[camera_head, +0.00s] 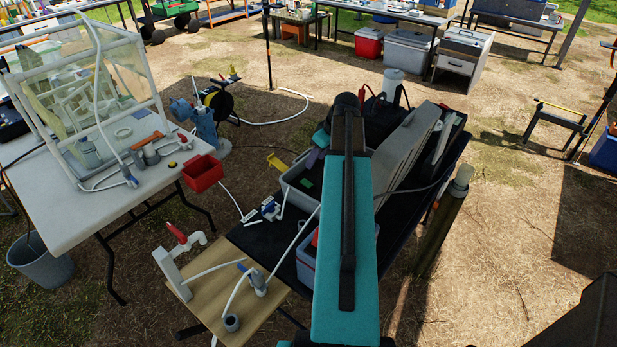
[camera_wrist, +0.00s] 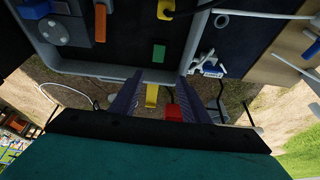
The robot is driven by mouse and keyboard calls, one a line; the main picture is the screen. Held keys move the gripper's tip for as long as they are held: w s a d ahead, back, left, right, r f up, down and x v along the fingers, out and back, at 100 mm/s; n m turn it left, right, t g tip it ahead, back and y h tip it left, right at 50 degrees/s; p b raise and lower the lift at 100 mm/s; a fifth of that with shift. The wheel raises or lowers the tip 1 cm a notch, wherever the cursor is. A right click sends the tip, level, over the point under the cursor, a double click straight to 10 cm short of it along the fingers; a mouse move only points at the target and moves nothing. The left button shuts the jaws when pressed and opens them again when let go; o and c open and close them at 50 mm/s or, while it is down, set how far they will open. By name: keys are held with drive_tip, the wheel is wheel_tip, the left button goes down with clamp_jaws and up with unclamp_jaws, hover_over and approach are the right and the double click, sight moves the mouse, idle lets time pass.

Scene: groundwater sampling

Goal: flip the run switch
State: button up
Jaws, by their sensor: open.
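I cannot make out the run switch for certain. A grey open case (camera_head: 295,191) with a dark inside lies on the black table, partly hidden by my teal arm. In the wrist view the grey case (camera_wrist: 115,72) holds a green piece (camera_wrist: 158,53), an orange piece (camera_wrist: 100,22), a yellow piece (camera_wrist: 166,9) and a grey unit with a round dial (camera_wrist: 55,27). My gripper (camera_wrist: 159,80) is open and empty, its purple fingers apart at the case's edge. In the head view only part of my gripper (camera_head: 317,152) shows, above the case's back edge.
A red bin (camera_head: 203,172) hangs at the edge of the white table (camera_head: 70,205) on the left. A wooden board (camera_head: 205,258) with a red-handled tap (camera_head: 180,238) and hoses stands in front. Blue-and-white fittings (camera_head: 270,208) lie beside the case. A tall grey panel (camera_head: 408,150) stands right.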

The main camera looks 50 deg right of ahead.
sight(306, 183)
drive_tip(key=shift+s+d, duration=0.3)
drive_tip(key=shift+s, duration=0.25)
drive_tip(key=shift+w+f, duration=0.1)
drive_tip(key=shift+f, duration=0.05)
drive_tip(key=shift+p+x, duration=2)
drive_tip(key=shift+x, duration=4.7)
